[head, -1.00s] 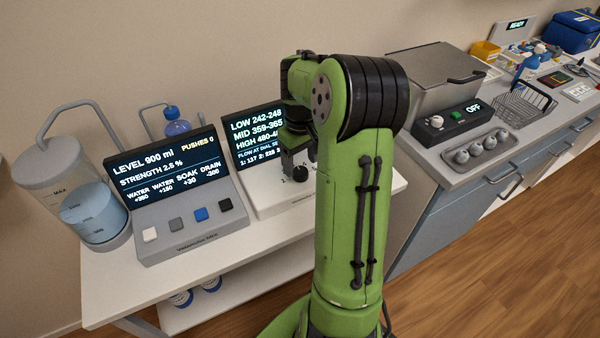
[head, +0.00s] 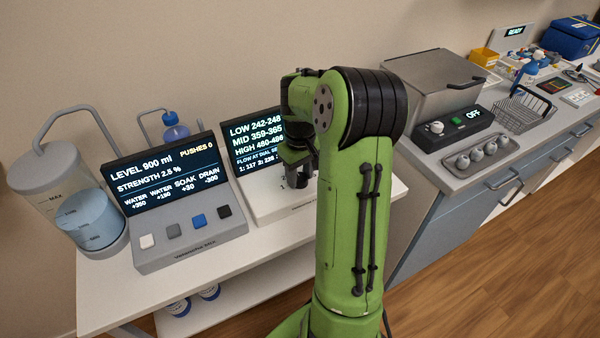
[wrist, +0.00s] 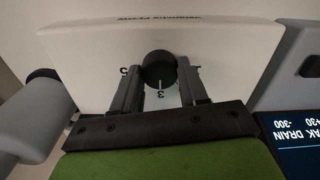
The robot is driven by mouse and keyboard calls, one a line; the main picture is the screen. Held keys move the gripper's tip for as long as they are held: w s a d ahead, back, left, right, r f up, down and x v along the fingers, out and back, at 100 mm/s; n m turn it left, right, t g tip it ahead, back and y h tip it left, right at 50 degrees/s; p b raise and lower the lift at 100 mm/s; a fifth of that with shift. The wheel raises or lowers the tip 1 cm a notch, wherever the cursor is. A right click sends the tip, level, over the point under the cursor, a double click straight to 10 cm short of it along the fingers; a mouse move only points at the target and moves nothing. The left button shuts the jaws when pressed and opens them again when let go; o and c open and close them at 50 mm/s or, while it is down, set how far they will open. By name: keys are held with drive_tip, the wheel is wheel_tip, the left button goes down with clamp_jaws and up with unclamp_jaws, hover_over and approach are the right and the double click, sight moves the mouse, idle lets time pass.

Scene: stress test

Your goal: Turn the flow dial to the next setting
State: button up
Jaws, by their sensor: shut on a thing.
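The flow dial (wrist: 159,69) is a round black knob on a white unit (wrist: 90,52), seen in the wrist view. A light pointer line on it runs toward the printed 3. My gripper (head: 297,180) is down at the white unit in the head view, and in the wrist view its two dark fingers stand on either side of the knob, shut on it. In the head view the knob is hidden by the gripper. The flow unit's screen (head: 250,140) lists LOW 242-248, MID 359-365 and a HIGH range, partly covered by my arm.
A mixing unit (head: 190,237) with several buttons and a screen reading LEVEL 900 ml stands left of the flow unit. A clear tank (head: 85,222) is at the far left. A grey lidded bath (head: 436,80) and its OFF control box (head: 452,128) are to the right.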

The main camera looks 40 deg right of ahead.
sight(300, 177)
drive_tip(key=shift+m, duration=0.3)
drive_tip(key=m+p, duration=0.1)
drive_tip(key=m, duration=0.2)
drive_tip(key=shift+r, duration=0.1)
drive_tip(key=shift+m+p, duration=0.4)
drive_tip(key=shift+m, duration=1.6)
drive_tip(key=o, duration=1)
drive_tip(key=shift+o, duration=0.2)
wheel_tip(300, 177, up, 16)
drive_tip(key=p, duration=0.5)
drive_tip(key=shift+f, duration=0.2)
